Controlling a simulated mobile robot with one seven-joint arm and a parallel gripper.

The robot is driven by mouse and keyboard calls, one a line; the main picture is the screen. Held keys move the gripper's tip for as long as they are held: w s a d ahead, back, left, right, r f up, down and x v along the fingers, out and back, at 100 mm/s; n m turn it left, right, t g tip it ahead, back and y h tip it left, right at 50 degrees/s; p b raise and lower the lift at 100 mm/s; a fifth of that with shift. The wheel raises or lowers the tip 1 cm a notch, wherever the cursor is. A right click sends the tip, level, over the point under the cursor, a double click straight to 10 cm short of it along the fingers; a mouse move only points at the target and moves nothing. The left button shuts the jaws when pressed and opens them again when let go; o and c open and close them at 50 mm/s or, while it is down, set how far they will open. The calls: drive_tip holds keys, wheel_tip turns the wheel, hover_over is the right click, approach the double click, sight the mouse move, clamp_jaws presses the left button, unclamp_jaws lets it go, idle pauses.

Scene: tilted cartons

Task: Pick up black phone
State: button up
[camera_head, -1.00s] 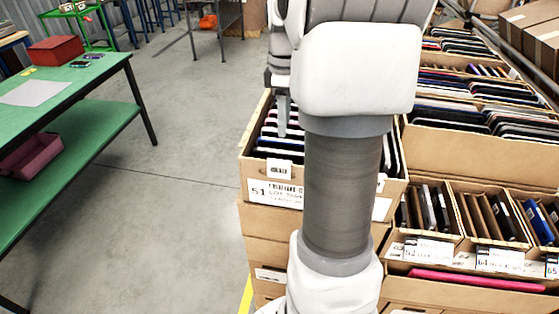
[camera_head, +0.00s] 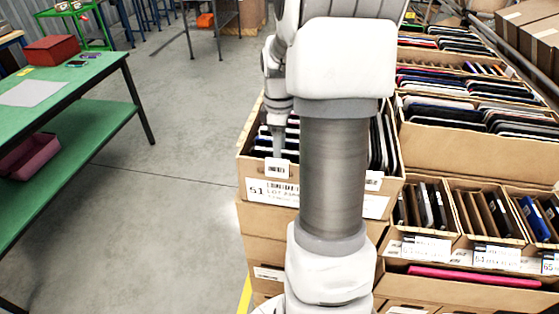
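My gripper (camera_head: 277,143) points down into the left part of the carton marked 51 (camera_head: 243,160). Only a narrow grey finger shape shows, and I cannot tell whether it is open, shut or holding something. The carton holds several thin devices in dark and light colours standing on edge. Some dark devices (camera_head: 386,143) show at its right side, and my arm hides the middle. I cannot tell which one is the black phone. A small dark flat thing, perhaps a phone (camera_head: 77,64), lies on the green table at the left.
More cartons (camera_head: 480,150) full of upright devices fill the right side, with a pink device (camera_head: 475,277) low in front. The green table (camera_head: 80,95) bears a red box (camera_head: 53,49) and a paper sheet. Grey floor (camera_head: 185,190) between table and cartons is clear.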

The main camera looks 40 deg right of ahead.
clamp_jaws()
